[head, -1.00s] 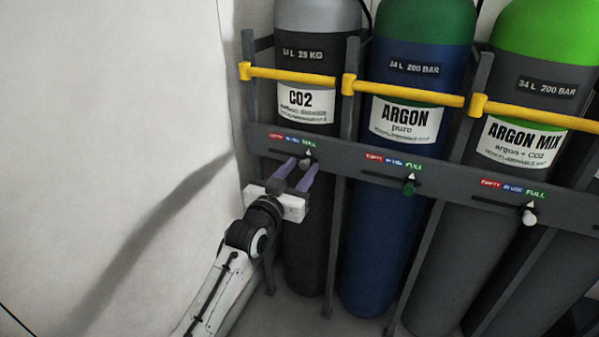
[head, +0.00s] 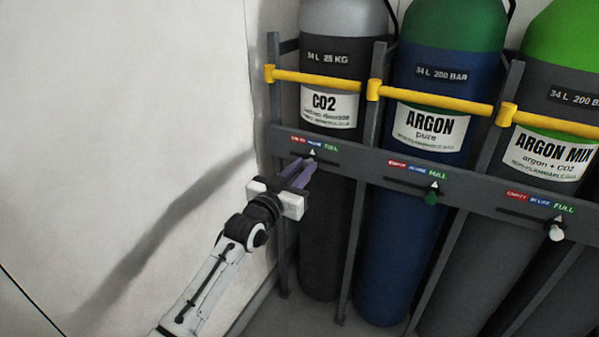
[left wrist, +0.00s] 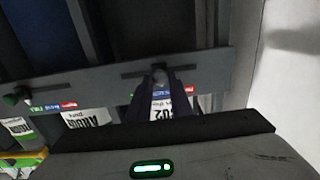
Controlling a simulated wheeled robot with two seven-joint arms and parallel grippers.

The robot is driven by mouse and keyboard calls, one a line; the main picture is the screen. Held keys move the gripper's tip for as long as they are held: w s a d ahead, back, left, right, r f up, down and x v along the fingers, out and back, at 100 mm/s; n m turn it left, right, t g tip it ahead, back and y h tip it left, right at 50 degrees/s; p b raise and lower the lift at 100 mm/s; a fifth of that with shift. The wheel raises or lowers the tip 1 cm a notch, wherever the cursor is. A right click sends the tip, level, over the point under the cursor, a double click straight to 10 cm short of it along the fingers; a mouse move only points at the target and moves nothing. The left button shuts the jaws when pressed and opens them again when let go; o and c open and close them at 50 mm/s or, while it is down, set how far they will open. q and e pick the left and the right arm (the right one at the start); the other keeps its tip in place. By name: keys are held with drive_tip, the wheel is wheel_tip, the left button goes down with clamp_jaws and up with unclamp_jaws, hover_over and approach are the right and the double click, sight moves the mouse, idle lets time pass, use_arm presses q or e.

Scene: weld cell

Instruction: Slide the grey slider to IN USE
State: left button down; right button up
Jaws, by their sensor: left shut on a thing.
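The grey slider (left wrist: 158,73) sits in a dark slot on the rack's crossbar, in front of the CO2 cylinder (head: 325,200). In the head view its white pointer (head: 312,152) stands below the blue IN USE part of the label strip (head: 315,143), between red EMPTY and green FULL. In the left wrist view the slider is near the middle of its slot. My left gripper (head: 306,163) is shut on the slider, and its purple fingers hide most of the knob in the head view. My right gripper is not in view.
The crossbar (head: 380,172) also carries a green slider (head: 431,197) at the argon cylinder and a white slider (head: 556,232) at the argon mix cylinder. Yellow bars (head: 435,101) run across the cylinders. A pale wall (head: 120,110) stands close on the left.

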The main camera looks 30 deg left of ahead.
use_arm(q)
drive_tip(key=shift+d, duration=0.1)
drive_tip(key=c, duration=1.6)
unclamp_jaws()
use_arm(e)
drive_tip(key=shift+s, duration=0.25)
use_arm(q)
drive_tip(key=s+p, duration=0.2)
drive_tip(key=s, duration=0.8)
drive_tip(key=shift+s+p, duration=0.15)
drive_tip(key=shift+p, duration=0.15)
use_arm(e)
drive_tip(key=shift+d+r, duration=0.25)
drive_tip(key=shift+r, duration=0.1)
